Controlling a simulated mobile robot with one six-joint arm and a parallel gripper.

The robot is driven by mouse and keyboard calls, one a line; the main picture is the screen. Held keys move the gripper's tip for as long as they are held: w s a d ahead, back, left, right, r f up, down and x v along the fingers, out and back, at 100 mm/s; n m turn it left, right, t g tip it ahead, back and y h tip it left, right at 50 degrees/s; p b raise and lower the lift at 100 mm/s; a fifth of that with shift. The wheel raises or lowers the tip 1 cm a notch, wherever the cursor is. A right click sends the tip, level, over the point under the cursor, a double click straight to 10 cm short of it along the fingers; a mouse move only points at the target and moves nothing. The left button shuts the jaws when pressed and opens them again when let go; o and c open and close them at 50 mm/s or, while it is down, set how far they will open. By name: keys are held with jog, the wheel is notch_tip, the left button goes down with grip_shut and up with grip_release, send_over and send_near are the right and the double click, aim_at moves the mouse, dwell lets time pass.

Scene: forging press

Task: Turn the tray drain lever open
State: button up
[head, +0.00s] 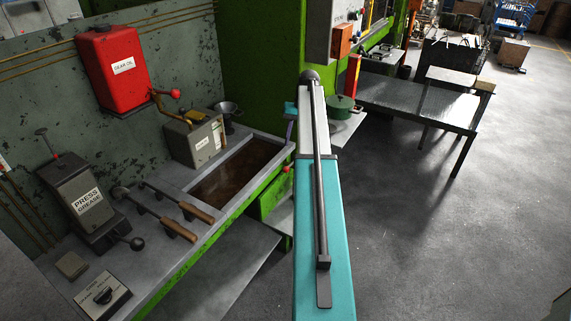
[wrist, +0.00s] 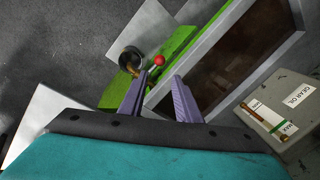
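The tray (head: 238,176) is a grey-rimmed trough of dark brown oil set in the bench; its rim also shows in the wrist view (wrist: 188,58). The drain lever's red knob (wrist: 159,61) shows near the tray's outer corner, by the green bench side. In the head view the red knob (head: 286,168) is small, beside my arm. My gripper (wrist: 159,76) is open and empty, its two purple fingers apart. The knob appears just beyond and between the fingertips, with no contact visible. In the head view my arm hides most of the gripper (head: 290,132).
A dark round cup-like part (wrist: 131,59) sits beside the knob. A green pot (head: 342,107) is right of my arm.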

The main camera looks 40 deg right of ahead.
aim_at(290, 165)
dwell(0.4)
jog(key=shift+w+a+f+p, duration=0.35)
jog(key=shift+f+p, duration=0.4)
jog(key=shift+f, duration=1.5)
jog(key=shift+w+a+f+p, duration=0.25)
jog(key=shift+f+p, duration=0.45)
jog(key=shift+f, duration=1.55)
jog(key=shift+w+a+f+p, duration=0.35)
jog(key=shift+f+p, duration=0.4)
jog(key=shift+f, duration=1.5)
jog(key=shift+s, duration=0.1)
grip_shut()
